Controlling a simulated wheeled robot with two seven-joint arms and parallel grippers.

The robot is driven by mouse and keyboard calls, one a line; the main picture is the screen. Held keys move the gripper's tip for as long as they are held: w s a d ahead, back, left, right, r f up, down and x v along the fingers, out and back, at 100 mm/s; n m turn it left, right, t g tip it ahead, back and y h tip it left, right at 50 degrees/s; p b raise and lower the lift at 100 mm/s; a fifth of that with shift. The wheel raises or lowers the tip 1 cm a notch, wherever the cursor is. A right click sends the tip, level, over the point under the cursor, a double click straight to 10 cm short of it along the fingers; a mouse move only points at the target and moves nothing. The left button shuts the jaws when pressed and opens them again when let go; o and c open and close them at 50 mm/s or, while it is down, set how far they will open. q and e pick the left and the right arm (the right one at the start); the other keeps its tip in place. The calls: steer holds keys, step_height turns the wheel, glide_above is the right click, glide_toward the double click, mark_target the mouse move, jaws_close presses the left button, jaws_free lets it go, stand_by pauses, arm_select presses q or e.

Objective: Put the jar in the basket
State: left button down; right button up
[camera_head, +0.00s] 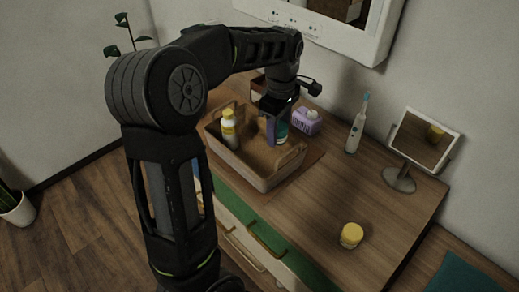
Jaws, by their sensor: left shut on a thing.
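A small jar with a yellow lid (351,235) stands upright on the wooden cabinet top, right of the basket and apart from it. The tan basket (268,183) sits at the left part of the cabinet top. A white bottle with a yellow cap (229,130) stands inside it. My left gripper (276,116) is over the back right part of the basket, pointing down. It is shut on a teal bottle (283,132), partly hidden by the gripper. A blue-purple thing (270,131) shows beside it. I cannot tell whether the teal bottle touches the basket floor. My right gripper is out of view.
A purple bottle (307,121) stands behind the basket. An electric toothbrush (356,125) and a tilted mirror on a stand (422,140) are along the wall. The cabinet top between basket and yellow-lidded jar is clear.

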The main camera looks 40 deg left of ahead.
arm_select(q)
steer(key=shift+f+p, duration=0.4)
steer(key=shift+f, duration=2.7)
steer(key=shift+f, duration=1.9)
steer(key=shift+f, duration=0.15)
steer(key=c, duration=0.7)
jaws_free()
steer(key=shift+c, duration=0.2)
step_height(320, 180, up, 12)
steer(key=shift+r, duration=0.2)
